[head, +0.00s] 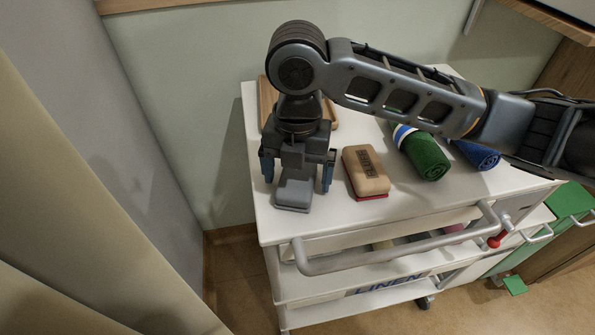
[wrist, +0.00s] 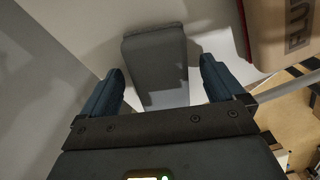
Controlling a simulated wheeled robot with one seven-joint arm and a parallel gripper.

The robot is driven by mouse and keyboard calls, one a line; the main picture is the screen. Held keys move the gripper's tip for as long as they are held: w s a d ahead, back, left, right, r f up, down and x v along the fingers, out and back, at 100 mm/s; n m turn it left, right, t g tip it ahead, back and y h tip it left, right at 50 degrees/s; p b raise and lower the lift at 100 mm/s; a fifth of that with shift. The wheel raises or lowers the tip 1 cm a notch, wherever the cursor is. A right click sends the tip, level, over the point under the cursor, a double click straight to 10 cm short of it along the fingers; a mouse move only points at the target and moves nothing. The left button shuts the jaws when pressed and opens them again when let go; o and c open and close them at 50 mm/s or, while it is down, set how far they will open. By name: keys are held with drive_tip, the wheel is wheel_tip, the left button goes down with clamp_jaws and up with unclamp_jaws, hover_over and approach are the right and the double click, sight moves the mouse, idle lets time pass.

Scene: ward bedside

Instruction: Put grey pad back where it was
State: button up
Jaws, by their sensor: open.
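The grey pad (head: 294,193) lies on the white top of the trolley, near its left front corner. In the wrist view the grey pad (wrist: 155,62) sits between and beyond the fingertips, with a shadow across it. My gripper (head: 297,180) points down over the pad with its fingers apart, one on each side. In the wrist view my gripper (wrist: 160,80) is open, with a gap between each finger and the pad. Part of the pad is hidden behind my gripper in the head view.
A tan block with a red base (head: 366,170) lies close to the right of the pad. A rolled green towel (head: 428,160) and a blue one (head: 480,155) lie further right. A wooden board (head: 266,98) is behind my gripper. The trolley (head: 262,225) has a front handle (head: 390,252).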

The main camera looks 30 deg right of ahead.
sight(298, 174)
wheel_tip(298, 174, up, 12)
idle(0.4)
drive_tip(key=shift+f, duration=0.1)
idle(0.4)
